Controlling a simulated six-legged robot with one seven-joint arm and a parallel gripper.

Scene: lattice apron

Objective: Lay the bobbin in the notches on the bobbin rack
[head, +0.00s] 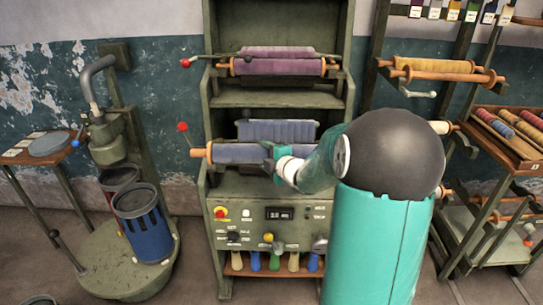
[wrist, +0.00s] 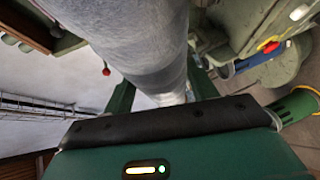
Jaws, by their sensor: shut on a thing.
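The bobbin (head: 236,153), wound in grey-violet thread with orange-brown wooden ends, lies level in front of the green machine's middle opening. My gripper (head: 271,158) is shut on it near its right part. In the wrist view the bobbin (wrist: 125,40) fills the top middle, with the two green fingers of my gripper (wrist: 162,92) on either side.
The green machine (head: 211,110) holds a purple bobbin (head: 278,61) above and has a control panel below. Red-knobbed levers (head: 183,127) jut out at its left. A pedestal with a blue bin (head: 146,230) stands left. A wooden tray of spools (head: 508,133) is at right.

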